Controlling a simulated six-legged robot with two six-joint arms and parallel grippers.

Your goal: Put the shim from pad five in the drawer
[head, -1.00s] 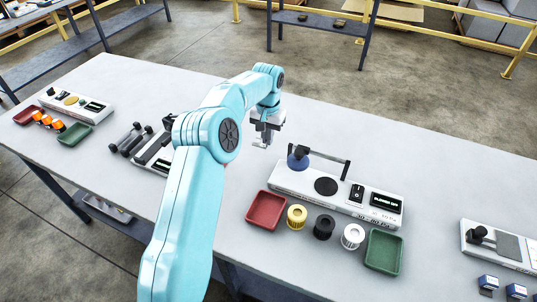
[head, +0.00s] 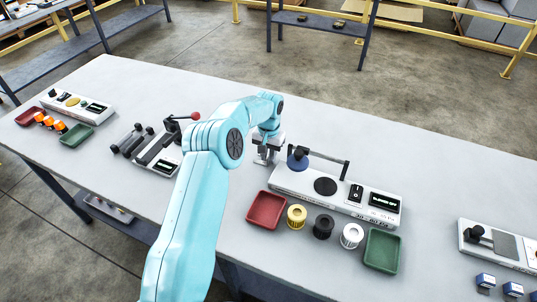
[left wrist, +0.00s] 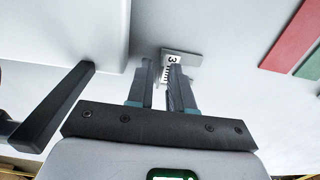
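My left gripper (head: 265,156) points down close to the bench top, just left of the middle station with the blue knob. In the left wrist view its two dark fingers (left wrist: 160,88) are a little apart. A small grey plate (left wrist: 196,58) lies at their tips, with a white label bearing a digit that looks like 3 and black tick marks. Part of it is hidden by the fingers. I cannot make out a separate shim or a pad marked five. No drawer is clearly seen. My right gripper is not in view.
The station (head: 290,183) stands right of the gripper, with a red tray (head: 266,211), yellow, black and white spools, and a green tray (head: 383,251) before it. A device with a red-knobbed lever (head: 195,116) is to the left. The bench behind the gripper is clear.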

